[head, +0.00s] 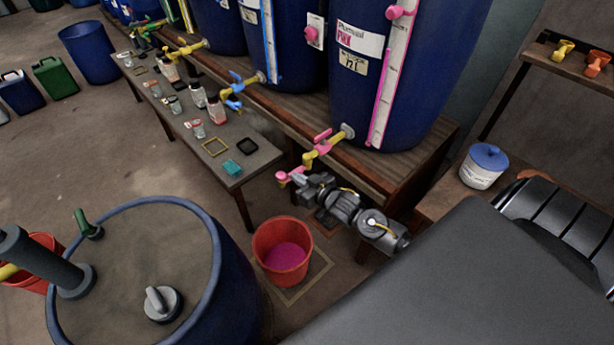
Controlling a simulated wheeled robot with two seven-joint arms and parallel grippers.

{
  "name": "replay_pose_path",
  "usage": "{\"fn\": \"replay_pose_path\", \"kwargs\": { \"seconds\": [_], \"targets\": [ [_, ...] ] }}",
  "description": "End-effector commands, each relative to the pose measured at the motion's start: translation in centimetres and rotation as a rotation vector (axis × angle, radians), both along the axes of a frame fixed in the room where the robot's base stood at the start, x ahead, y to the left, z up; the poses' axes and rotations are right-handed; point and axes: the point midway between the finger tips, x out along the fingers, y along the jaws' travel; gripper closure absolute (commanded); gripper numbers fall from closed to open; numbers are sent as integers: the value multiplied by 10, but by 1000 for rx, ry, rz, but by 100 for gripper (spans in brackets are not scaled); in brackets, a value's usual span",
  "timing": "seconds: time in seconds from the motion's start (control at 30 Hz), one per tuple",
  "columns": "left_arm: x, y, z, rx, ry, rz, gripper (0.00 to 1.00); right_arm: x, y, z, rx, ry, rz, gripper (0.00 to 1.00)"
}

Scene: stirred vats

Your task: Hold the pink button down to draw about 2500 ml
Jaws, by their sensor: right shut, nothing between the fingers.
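The blue pink-paint vat (428,90) stands on the wooden bench, with a white scale and pink level strip (383,95) on its side. Its yellow tap with a pink handle (321,138) points down at the bench's front edge. A small pink button (282,177) shows just below the tap. My right gripper (298,179) is shut and empty, its tips right beside that button; I cannot tell whether they touch. A red bucket (268,233) stands on the floor below, with pink liquid (287,256) inside. No falling stream is clearly visible. My left gripper is out of view.
A lidded blue barrel (205,215) fills the lower left. Open floor lies at left.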

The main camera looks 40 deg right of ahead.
Motion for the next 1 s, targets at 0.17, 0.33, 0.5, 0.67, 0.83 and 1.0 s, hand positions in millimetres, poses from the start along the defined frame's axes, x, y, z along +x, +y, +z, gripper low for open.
{"fn": "replay_pose_path", "kwargs": {
  "seconds": [0.17,0.33,0.5,0.67,0.83,1.0],
  "targets": [
    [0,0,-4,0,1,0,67,-24,-4,6,0,-1,-1,100],
    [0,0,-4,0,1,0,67,-33,-6,10,0,-3,-2,100],
    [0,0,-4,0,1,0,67,-34,-6,11,0,-4,-2,100],
    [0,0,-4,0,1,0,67,-34,-6,11,0,-4,-2,100],
    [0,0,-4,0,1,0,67,-34,-6,11,0,-4,-1,100],
    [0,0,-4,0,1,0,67,-34,-6,11,0,-4,-1,100]
  ]
}}
